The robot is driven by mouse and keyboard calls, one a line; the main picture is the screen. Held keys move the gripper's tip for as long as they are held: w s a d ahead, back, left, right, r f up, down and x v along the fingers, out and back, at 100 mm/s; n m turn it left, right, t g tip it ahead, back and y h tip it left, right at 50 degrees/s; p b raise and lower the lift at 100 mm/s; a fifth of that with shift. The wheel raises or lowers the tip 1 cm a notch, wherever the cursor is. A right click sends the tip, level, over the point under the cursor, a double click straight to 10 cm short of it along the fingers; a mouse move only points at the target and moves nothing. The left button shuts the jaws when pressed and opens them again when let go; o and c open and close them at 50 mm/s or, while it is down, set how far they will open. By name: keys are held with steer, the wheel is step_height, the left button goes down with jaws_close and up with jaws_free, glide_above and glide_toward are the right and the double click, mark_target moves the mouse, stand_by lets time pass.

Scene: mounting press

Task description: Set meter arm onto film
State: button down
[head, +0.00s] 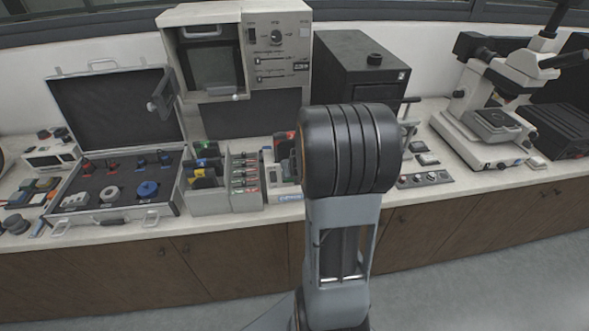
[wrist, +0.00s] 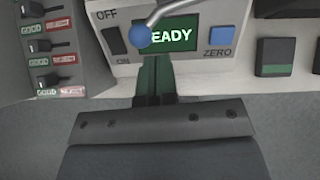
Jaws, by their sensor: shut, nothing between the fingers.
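In the wrist view, a bent silver rod with a blue ball at its end (wrist: 140,37), which looks like the meter arm, hangs in front of a meter's green display (wrist: 181,32) reading "READY". No film can be made out for sure. In the head view my own arm hides the gripper and part of the meter (head: 286,179).
The meter has an OFF/ON switch (wrist: 115,41) and a blue ZERO button (wrist: 222,36). A panel with GOOD/REJECT levers (wrist: 40,46) stands left, and a dark-and-green block (wrist: 274,57) right. An open case (head: 120,215) and a microscope (head: 497,120) crowd the bench.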

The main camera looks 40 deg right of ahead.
steer(key=s+f+p+v, duration=0.1)
steer(key=p+v, duration=0.5)
steer(key=v, duration=0.6)
steer(key=shift+a+p, duration=0.35)
steer(key=shift+s, duration=0.1)
